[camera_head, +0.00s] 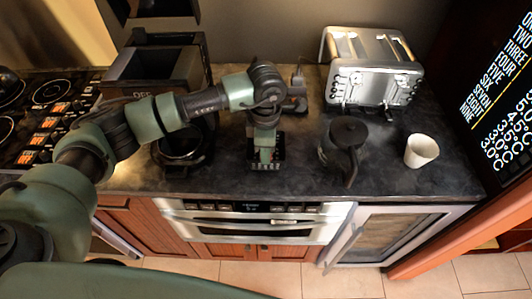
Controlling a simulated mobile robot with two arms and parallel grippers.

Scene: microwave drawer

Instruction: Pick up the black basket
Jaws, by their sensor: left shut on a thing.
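My left arm reaches in from the left, over the counter. Its gripper (264,164) points down in front of the middle of the counter, shut on a small dark thing that the fingers mostly hide; I cannot tell what it is. A round black vessel (180,150) stands on the counter to the left of the gripper, apart from it and partly covered by my arm. I cannot make out for sure which thing is the black basket. My right gripper is not in view.
A dark appliance marked OFF (150,72) stands at the back left, beside the stove (40,115). A silver toaster (370,68), a dark pitcher (348,140) and a white cup (421,150) stand on the right. The counter's front edge has a drawer appliance (255,222) below it.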

